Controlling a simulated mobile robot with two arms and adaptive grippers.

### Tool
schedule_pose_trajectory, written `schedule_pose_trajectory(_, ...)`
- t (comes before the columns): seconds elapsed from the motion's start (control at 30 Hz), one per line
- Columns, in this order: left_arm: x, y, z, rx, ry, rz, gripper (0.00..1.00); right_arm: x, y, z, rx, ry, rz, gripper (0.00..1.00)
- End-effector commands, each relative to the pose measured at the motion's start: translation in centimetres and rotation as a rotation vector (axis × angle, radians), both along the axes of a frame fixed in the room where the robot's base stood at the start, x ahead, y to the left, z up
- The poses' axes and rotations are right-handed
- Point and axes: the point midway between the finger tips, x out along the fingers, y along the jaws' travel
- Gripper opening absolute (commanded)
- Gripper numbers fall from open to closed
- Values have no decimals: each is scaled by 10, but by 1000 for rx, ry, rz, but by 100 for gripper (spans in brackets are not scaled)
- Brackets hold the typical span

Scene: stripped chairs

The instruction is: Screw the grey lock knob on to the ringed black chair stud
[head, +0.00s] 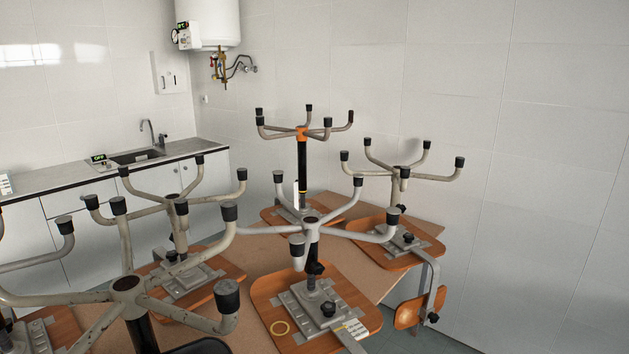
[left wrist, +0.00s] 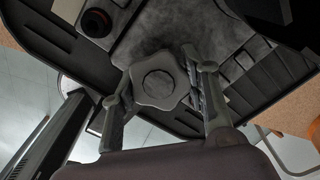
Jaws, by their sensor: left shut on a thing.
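A grey lobed lock knob (left wrist: 158,82) is in the middle of the left wrist view. My left gripper (left wrist: 161,84) is shut on it, with a finger on either side. A short black stud with a reddish ring (left wrist: 97,22) stands at the upper left of that view, apart from the knob, beside a mottled grey plate (left wrist: 185,25). I cannot tell whether anything lies directly behind the knob. Neither gripper can be made out in the head view, and I cannot pick out the ringed stud there. My right gripper is not in view.
Several upturned chairs with star-shaped legs crowd the table (head: 262,245); the nearest base (head: 127,288) fills the lower left. A counter with a sink (head: 136,157) stands behind at left.

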Motion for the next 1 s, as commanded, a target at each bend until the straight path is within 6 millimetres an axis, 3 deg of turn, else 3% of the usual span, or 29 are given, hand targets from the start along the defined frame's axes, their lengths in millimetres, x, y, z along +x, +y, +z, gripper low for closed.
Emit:
schedule_pose_trajectory(0.33,-1,1,-5,2,2,-502,0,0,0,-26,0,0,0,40)
schedule_pose_trajectory(0.77,-2,0,-4,1,4,-595,0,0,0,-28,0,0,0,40)
schedule_pose_trajectory(0.93,-1,0,-7,2,4,-782,0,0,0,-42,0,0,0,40)
schedule_pose_trajectory(0.97,-1,0,-4,0,4,-771,44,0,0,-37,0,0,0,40)
schedule_pose_trajectory(1.0,-2,0,-3,0,4,-768,46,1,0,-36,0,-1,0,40)
